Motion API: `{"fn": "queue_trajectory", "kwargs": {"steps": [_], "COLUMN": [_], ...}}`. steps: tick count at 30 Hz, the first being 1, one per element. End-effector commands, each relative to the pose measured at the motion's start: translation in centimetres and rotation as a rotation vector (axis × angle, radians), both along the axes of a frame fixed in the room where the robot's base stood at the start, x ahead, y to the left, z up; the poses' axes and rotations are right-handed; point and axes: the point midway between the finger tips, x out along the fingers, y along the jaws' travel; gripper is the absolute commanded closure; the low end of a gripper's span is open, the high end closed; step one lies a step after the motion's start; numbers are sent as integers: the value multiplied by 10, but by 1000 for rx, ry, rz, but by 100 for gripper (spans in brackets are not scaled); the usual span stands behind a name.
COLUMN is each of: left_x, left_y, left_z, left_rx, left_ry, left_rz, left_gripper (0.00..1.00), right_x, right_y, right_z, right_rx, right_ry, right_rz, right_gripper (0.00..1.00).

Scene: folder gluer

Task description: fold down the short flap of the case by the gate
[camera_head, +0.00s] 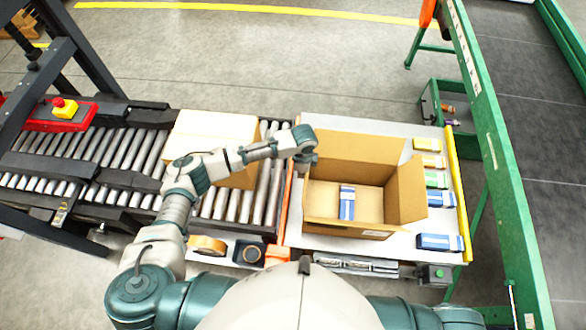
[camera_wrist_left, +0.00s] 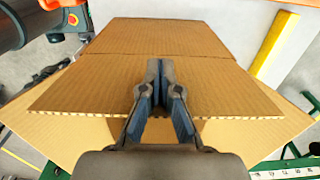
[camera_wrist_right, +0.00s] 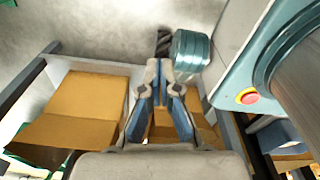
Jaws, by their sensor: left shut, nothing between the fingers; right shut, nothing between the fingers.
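An open brown case (camera_head: 345,208) stands on the light table in the head view. A box with a blue and white label (camera_head: 347,203) lies inside it. Its right flap (camera_head: 407,190) stands out and its far panel (camera_head: 365,148) rises. My left gripper (camera_head: 306,162) is at the case's far left corner. In the left wrist view the left gripper (camera_wrist_left: 160,72) is shut and empty over a cardboard panel (camera_wrist_left: 90,90) with a corrugated near edge and a crease beyond; contact is unclear. My right gripper (camera_wrist_right: 160,70) is shut and empty, and is outside the head view.
A pale-topped box (camera_head: 215,128) sits on the roller conveyor (camera_head: 270,185), partly behind my left arm. Small coloured boxes (camera_head: 436,180) line the table's right side beside a yellow bar (camera_head: 458,190). Cardboard (camera_wrist_right: 85,105) lies below the right gripper, near a red button (camera_wrist_right: 247,97).

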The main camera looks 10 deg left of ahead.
Motion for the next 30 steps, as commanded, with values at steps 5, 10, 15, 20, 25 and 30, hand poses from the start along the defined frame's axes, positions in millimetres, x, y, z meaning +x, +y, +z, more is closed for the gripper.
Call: {"fn": "queue_trajectory", "kwargs": {"steps": [5, 10, 15, 20, 25, 30], "left_x": [-1, -1, -1, -1, -1, -1], "left_y": [-9, -8, -12, -28, -41, -41], "left_z": [-2, -2, -1, -1, -2, -2], "left_rx": [1, 0, -1, -1, 0, 0], "left_ry": [3, 3, 2, 3, 3, 2], "left_rz": [0, 1, 0, -1, 1, 1], "left_gripper": [100, 100, 100, 100, 100, 100], "right_x": [0, 0, 0, 0, 0, 0], "right_y": [-5, -9, -11, -10, -9, -8], "right_z": [1, 1, 2, 7, 8, 8], "right_rx": [-5, -11, -13, -13, -11, -10], "right_ry": [0, 1, 0, -1, 0, 0], "right_rz": [3, 4, 4, 4, 3, 3], "right_gripper": [100, 100, 100, 100, 100, 100]}}
